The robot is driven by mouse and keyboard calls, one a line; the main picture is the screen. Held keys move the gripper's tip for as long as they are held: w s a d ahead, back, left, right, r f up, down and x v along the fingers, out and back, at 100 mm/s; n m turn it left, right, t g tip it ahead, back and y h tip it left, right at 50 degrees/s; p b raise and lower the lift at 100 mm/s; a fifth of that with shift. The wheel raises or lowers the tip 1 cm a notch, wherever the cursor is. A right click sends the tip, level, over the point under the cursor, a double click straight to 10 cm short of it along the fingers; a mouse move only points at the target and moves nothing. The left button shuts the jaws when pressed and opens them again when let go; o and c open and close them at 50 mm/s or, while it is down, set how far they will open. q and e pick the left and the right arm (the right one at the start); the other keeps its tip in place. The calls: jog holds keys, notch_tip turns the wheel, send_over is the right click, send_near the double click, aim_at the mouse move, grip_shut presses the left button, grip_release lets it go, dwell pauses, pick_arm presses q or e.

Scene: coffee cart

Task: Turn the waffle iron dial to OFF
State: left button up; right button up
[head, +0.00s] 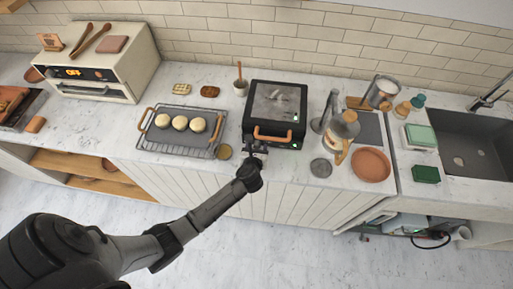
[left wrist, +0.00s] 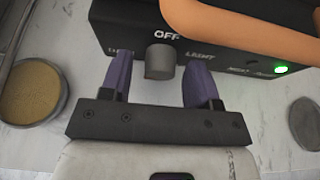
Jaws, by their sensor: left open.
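The waffle iron (head: 275,100) is a black box with a glossy lid and an orange-brown handle (head: 272,136) on the counter. In the left wrist view its dark front panel shows a grey dial (left wrist: 160,61) below the word OFF, with LIGHT to the right. Which setting the dial points at is unclear. A green light (left wrist: 281,69) glows on the panel's right. My left gripper (head: 257,148) is at the panel; in the left wrist view its open purple-grey fingers (left wrist: 159,72) straddle the dial with gaps at both sides. My right gripper is not in view.
A wire rack tray (head: 147,150) with three round buns stands left of the iron. A round brass lid (head: 223,152) lies near the counter edge. A grey disc (head: 320,168), metal pitchers (head: 340,130) and a terracotta dish (head: 371,165) stand to the right.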

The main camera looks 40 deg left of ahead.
pick_arm(q)
jog(key=c, duration=0.9)
jog(key=shift+s+a+n+t+h+p, duration=0.1)
jog(key=shift+n+t+h+p, duration=0.5)
jog(key=shift+n, duration=0.4)
jog(key=shift+f+n+t+h+b, duration=0.1)
jog(key=shift+n+t+h+b, duration=0.35)
jog(key=shift+n, duration=0.85)
jog(key=o, duration=0.9)
